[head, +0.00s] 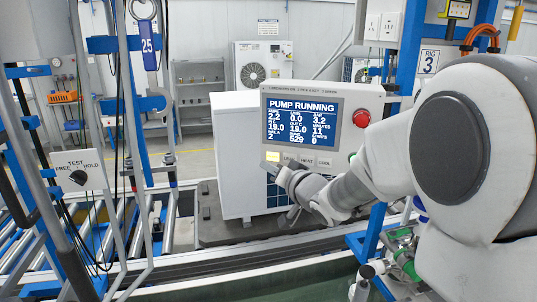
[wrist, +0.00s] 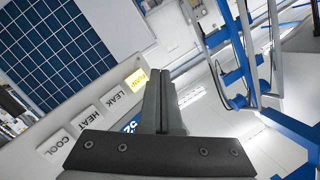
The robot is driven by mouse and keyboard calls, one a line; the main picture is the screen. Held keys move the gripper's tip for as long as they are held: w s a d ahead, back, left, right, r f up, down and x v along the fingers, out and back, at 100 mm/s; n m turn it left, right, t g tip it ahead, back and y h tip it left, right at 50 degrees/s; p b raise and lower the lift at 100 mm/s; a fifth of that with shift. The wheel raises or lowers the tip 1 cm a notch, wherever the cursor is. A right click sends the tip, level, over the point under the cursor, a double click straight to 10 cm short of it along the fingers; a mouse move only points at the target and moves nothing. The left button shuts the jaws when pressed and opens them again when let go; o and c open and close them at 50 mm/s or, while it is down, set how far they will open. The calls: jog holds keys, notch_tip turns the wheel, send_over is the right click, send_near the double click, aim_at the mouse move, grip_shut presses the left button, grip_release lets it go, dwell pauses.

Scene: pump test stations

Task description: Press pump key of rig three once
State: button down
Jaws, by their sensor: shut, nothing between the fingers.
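The control panel (head: 322,120) has a blue screen (head: 300,122) reading "PUMP RUNNING". Below the screen is a row of keys. The leftmost, the pump key (head: 272,156), is lit yellow; LEAK, HEAT and COOL beside it are unlit. In the wrist view the lit key (wrist: 137,79) lies just left of my fingertips, its label hard to read. My gripper (head: 268,166) is shut and empty, its tips just below the lit key in the head view. It also shows in the wrist view (wrist: 161,72). I cannot tell whether the tips touch the key.
A sign reading "RIG 3" (head: 428,62) hangs on the blue post at right. A red stop button (head: 361,118) sits on the panel's right side. A white unit (head: 240,150) stands behind the panel. At left are a test switch box (head: 79,170) and a roller conveyor (head: 110,225).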

aim_at(269, 156)
jog(key=shift+w+d+p, duration=0.2)
jog(key=shift+w+d, duration=0.05)
jog(key=shift+w, duration=0.5)
jog(key=shift+w+d+p, duration=0.15)
jog(key=shift+w+d, duration=0.1)
jog(key=shift+w, duration=0.5)
dwell(0.9)
jog(key=shift+w+d, duration=0.15)
jog(key=shift+w, duration=0.25)
jog(key=shift+w+d+p, duration=0.2)
jog(key=shift+w+p, duration=0.2)
jog(key=shift+w, duration=0.15)
dwell(0.9)
jog(key=shift+s+a, duration=0.3)
jog(key=shift+s, duration=0.65)
jog(key=shift+s+b, duration=0.1)
jog(key=shift+b, duration=0.25)
jog(key=s, duration=0.1)
jog(key=s+a, duration=0.1)
jog(key=s, duration=0.1)
jog(key=s+b, duration=0.1)
jog(key=shift+s+a, duration=0.25)
jog(key=shift+a, duration=0.05)
